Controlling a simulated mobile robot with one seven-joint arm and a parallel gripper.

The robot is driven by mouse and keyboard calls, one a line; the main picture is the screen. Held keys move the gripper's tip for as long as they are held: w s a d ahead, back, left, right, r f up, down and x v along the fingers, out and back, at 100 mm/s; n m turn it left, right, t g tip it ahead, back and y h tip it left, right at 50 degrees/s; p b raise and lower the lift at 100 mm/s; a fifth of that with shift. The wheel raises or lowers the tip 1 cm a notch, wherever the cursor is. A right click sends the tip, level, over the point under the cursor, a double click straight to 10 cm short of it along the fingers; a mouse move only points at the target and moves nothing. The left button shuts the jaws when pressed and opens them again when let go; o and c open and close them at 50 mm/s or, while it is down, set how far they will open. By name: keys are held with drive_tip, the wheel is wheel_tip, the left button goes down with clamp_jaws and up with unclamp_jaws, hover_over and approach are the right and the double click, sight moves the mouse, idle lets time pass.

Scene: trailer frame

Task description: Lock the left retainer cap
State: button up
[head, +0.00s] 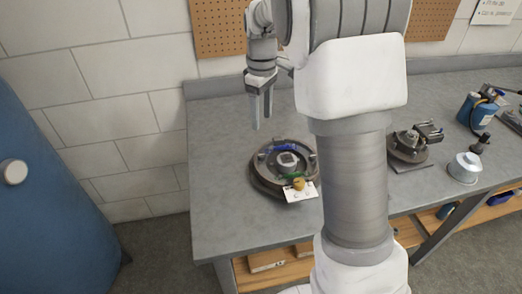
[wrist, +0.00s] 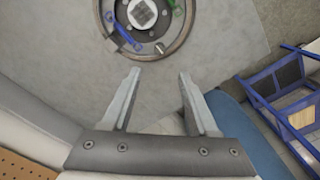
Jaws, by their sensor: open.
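A round dark ring fixture (head: 257,178) lies on the workbench, left of my arm's column. At its middle is a pale hub with a square grey top (head: 287,159); a blue handle (head: 279,148) and a green handle (head: 292,175) lie around it. The wrist view shows the hub (wrist: 143,13), the blue handle (wrist: 123,34) and part of the green one (wrist: 169,12); the ring's upper part is cut off. I cannot tell which part is the left retainer cap or whether it is locked. My gripper (head: 262,118) is open and empty, above and left of the fixture; its fingers (wrist: 160,73) point towards the ring.
A second round fixture (head: 409,146), a white pot (head: 464,167) and a blue canister (head: 477,111) stand to the right. The bench's left end (head: 215,190) is clear. A large blue tank (head: 45,190) stands at left.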

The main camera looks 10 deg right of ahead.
sight(262, 154)
wheel_tip(262, 154, down, 13)
drive_tip(key=shift+f+b, duration=0.1)
drive_tip(key=shift+b, duration=0.5)
clamp_jaws()
